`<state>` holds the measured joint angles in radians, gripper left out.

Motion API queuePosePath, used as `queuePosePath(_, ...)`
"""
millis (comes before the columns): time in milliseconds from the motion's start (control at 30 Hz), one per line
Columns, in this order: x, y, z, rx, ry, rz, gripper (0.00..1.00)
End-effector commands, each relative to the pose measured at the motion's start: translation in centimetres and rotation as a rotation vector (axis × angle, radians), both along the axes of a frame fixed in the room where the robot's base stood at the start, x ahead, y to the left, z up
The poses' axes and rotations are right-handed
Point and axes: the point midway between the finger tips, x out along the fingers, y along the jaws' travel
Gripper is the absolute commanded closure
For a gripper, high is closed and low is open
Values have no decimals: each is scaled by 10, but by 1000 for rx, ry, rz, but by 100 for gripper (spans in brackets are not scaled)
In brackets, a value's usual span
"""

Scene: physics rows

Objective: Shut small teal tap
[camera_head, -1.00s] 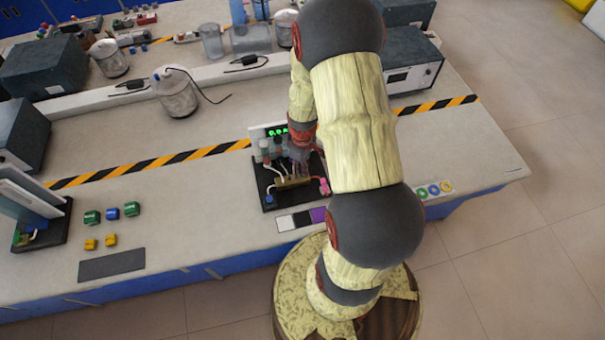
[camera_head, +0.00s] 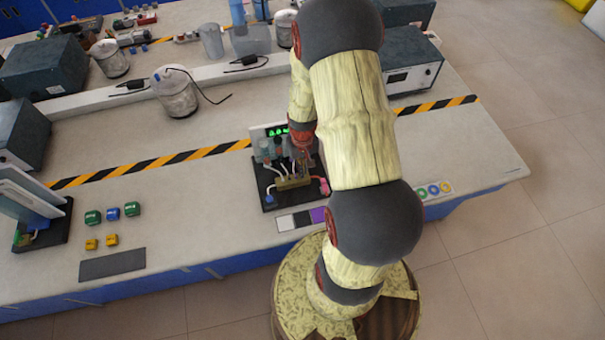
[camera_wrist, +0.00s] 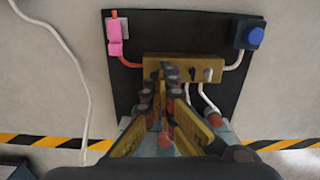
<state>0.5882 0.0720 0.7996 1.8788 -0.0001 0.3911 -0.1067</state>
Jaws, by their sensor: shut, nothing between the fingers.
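A brass-coloured block (camera_wrist: 222,68) with small grey levers (camera_wrist: 208,74) is mounted on a black board (camera_wrist: 170,32). Pale tubes run from it. No tap is clearly teal in either view, so I cannot tell which is the small teal one. My gripper (camera_wrist: 163,76) is shut and empty. Its fingertips are over the near side of the block and hide part of it; contact cannot be told. In the head view, the block (camera_head: 292,183) and board (camera_head: 268,203) sit near the bench's front edge, with my arm over their right side.
A display with green digits (camera_head: 277,131) and grey-teal vessels (camera_wrist: 226,135) stand close to my gripper.

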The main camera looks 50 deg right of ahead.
Motion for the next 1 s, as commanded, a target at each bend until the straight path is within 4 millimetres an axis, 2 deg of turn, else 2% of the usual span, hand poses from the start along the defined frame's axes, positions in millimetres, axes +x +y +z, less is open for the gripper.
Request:
queuePosePath(133, 0, 0, 0, 0, 0, -183, 100)
queuePosePath(300, 0, 0, 0, 0, 0, -305, 100)
queuePosePath(567, 0, 0, 0, 0, 0, -316, 100)
queuePosePath(767, 0, 0, 0, 0, 0, -315, 90)
queuePosePath(1000, 0, 0, 0, 0, 0, -314, 90)
